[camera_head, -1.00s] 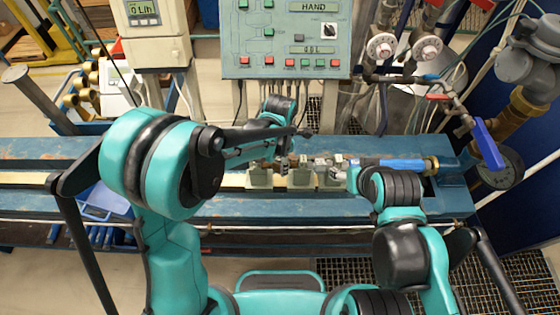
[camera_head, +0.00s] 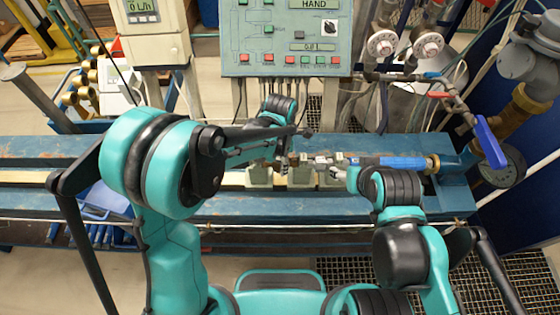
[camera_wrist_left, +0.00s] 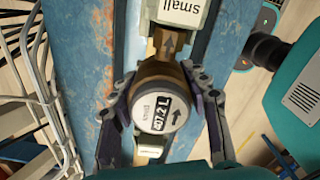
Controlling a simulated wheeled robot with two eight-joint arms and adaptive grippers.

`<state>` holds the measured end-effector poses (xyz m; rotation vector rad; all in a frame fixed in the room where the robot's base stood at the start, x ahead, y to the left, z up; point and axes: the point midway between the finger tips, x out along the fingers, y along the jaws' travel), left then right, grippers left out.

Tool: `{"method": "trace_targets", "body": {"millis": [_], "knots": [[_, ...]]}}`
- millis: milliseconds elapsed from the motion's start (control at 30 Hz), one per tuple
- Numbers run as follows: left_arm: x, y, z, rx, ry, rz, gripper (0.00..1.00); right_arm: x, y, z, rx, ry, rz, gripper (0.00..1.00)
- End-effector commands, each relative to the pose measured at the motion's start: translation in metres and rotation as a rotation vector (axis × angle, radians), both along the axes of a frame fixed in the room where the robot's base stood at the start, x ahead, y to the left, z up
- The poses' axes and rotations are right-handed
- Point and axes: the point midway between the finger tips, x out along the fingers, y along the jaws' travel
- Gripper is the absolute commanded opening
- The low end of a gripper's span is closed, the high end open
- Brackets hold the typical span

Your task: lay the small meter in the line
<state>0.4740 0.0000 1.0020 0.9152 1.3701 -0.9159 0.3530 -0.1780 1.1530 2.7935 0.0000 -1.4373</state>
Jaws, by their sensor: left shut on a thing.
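The small meter (camera_wrist_left: 158,103) has a brass body and a round white face with a dark counter and an arrow. In the left wrist view it sits between the fingers of my left gripper (camera_wrist_left: 163,112), which is shut on it. The meter is over the bench line, close to a pale support block labelled "small" (camera_wrist_left: 180,12); contact with the line is unclear. In the head view my left gripper (camera_head: 283,164) is above the supports, and its arm partly hides the meter. My right gripper (camera_head: 341,173) is beside the line to the right; its fingers are unclear.
The blue bench (camera_head: 100,147) runs across the view. A blue pipe piece (camera_head: 402,162) lies in the line at the right, near a brass fitting (camera_head: 432,164). A control panel (camera_head: 285,40) stands behind. A red-handled valve and blue-handled valve (camera_head: 490,142) are at the right.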

Motion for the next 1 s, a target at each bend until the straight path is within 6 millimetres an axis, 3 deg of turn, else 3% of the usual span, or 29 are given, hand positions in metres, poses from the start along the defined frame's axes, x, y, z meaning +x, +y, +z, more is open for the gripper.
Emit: {"method": "trace_targets", "body": {"millis": [467, 500, 567, 1000], "knots": [[0.0, 0.0, -0.0034, 0.0, 0.0, 0.0, 0.0, 0.0001, 0.0, -0.0035, 0.0, 0.0, 0.0, 0.63], [0.0, 0.0, -0.0034, 0.0, 0.0, 0.0, 0.56, 0.0001, 0.0, -0.0035, 0.0, 0.0, 0.0, 0.63], [0.0, 0.0, -0.0034, 0.0, 0.0, 0.0, 0.7, 0.0001, 0.0, -0.0035, 0.0, 0.0, 0.0, 0.63], [0.0, 0.0, 0.0022, 0.0, 0.0, 0.0, 0.7, 0.0, 0.0, 0.0006, 0.0, 0.0, 0.0, 0.63]]}}
